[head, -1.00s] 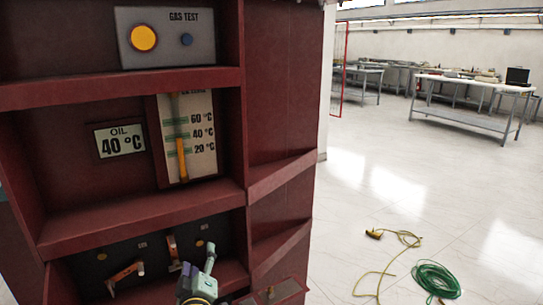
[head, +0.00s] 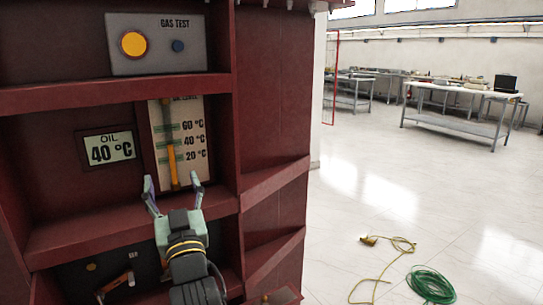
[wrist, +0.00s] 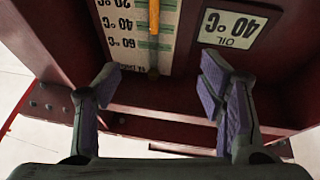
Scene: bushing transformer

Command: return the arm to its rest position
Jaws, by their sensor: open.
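My gripper (head: 173,187) is open and empty in the head view, in front of the dark red cabinet (head: 275,115). Its fingers point up, just below the temperature gauge (head: 188,138) on the middle shelf level. In the wrist view my gripper (wrist: 160,90) shows two purple-padded fingers spread wide with nothing between them. Beyond them the gauge (wrist: 172,22) and the oil display (wrist: 238,25) reading 40 °C appear upside down. The oil display (head: 108,148) is left of the gripper in the head view.
The gas test panel (head: 168,44) is on the upper shelf. An orange-handled lever (head: 116,283) is in the lower bay, partly out of view. A yellow cable (head: 385,262) and a green coil (head: 431,284) lie on the floor at right. Workbenches (head: 462,92) stand at the back.

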